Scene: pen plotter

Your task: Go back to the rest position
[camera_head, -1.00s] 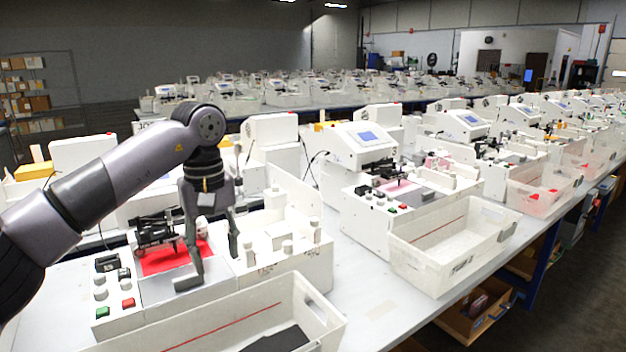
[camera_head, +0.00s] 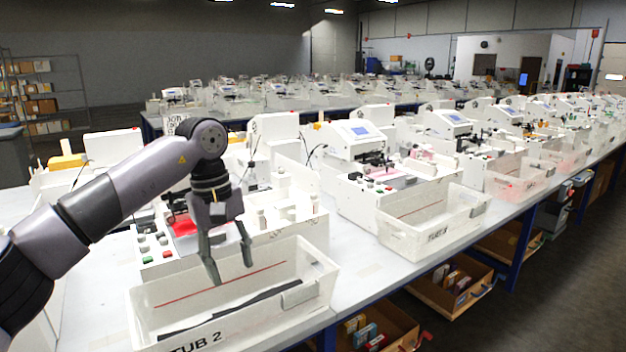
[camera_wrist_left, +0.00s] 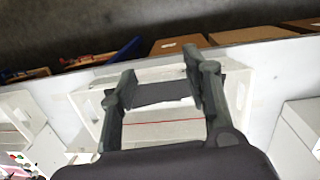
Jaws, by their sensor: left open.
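My left gripper (camera_head: 231,268) is open and empty, its fingers pointing down over the white tub marked TUB 2 (camera_head: 318,288). In the left wrist view, the two spread fingers (camera_wrist_left: 152,85) frame the inside of the tub (camera_wrist_left: 85,104), where a dark flat piece (camera_wrist_left: 160,94) and a red line show. The dark piece also lies low in the tub in the head view (camera_head: 240,309). Behind the gripper stands a white plotter station (camera_head: 285,225) with a red sheet (camera_head: 184,226), partly hidden by my arm. My right gripper is not in view.
A second tub (camera_head: 395,240) and more plotter stations (camera_head: 365,195) line the table to the right. Under the table are open boxes (camera_head: 455,285) with small goods. The grey table top (camera_head: 362,272) is clear between the tubs. A shelf rack (camera_head: 40,95) stands far left.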

